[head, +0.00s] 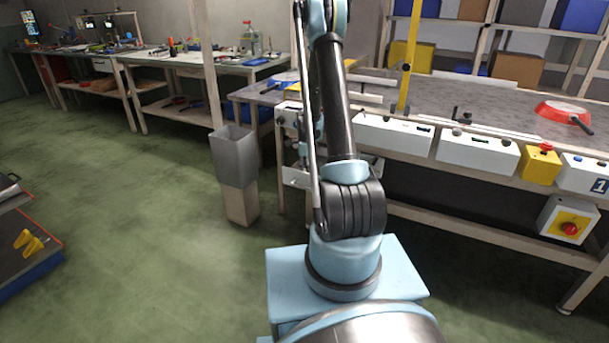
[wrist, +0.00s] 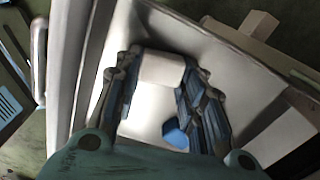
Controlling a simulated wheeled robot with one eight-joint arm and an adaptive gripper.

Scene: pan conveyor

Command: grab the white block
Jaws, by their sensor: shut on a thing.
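In the wrist view, a white block (wrist: 162,68) sits between the fingertips of my gripper (wrist: 160,78). The dark, blue-tinted fingers are shut on it from both sides. Behind the block is a pale, light-walled box-like space (wrist: 245,85). A small blue piece (wrist: 175,133) shows between the fingers, nearer the palm. In the head view my arm rises out of the top of the picture, so neither my gripper nor the block shows there.
In the head view, a conveyor table (head: 470,97) with a red pan (head: 562,113) stands at the right. A grey bin (head: 236,157) stands left of my arm. A workbench (head: 205,58) runs along the back. The green floor at left is mostly clear.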

